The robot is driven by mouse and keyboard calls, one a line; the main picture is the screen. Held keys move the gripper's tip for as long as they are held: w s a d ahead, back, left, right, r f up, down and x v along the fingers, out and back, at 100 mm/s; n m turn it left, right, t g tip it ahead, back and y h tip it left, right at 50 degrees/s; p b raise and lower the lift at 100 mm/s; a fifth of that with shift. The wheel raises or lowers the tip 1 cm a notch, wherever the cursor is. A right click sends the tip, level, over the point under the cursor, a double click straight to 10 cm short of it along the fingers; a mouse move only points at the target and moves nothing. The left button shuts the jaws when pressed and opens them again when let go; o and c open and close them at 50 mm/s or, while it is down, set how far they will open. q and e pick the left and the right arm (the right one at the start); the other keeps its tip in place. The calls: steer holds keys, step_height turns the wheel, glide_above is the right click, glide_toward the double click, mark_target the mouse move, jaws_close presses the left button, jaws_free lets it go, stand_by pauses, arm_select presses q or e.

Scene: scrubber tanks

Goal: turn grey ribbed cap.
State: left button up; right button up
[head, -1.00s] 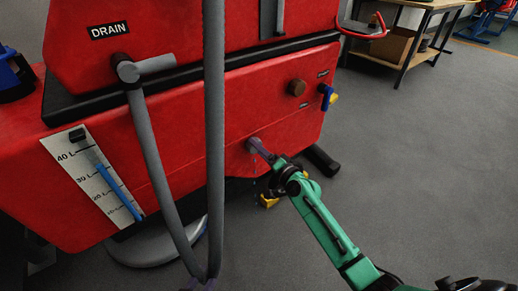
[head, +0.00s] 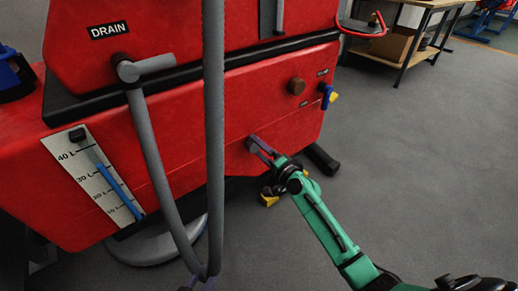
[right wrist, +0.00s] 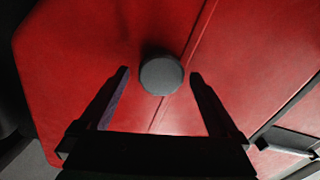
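The grey cap (head: 252,144) sits on the lower front of the red machine body, partly covered by my right gripper in the head view. In the right wrist view its round, dark grey face (right wrist: 161,75) shows; ribs on its side cannot be made out. My right gripper (head: 262,150) points at the cap. In the right wrist view its two fingers (right wrist: 160,73) are spread, one on each side of the cap, with a visible gap on both sides.
A grey drain hose (head: 215,150) hangs in a loop left of the cap. A brown knob (head: 297,87) and a blue-handled valve (head: 326,96) are above right of it. A yellow item (head: 269,200) is below the cap.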

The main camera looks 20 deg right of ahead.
steer(key=b+v, duration=0.1)
steer(key=v, duration=1.3)
steer(key=shift+s+b, duration=0.25)
steer(key=shift+b, duration=0.15)
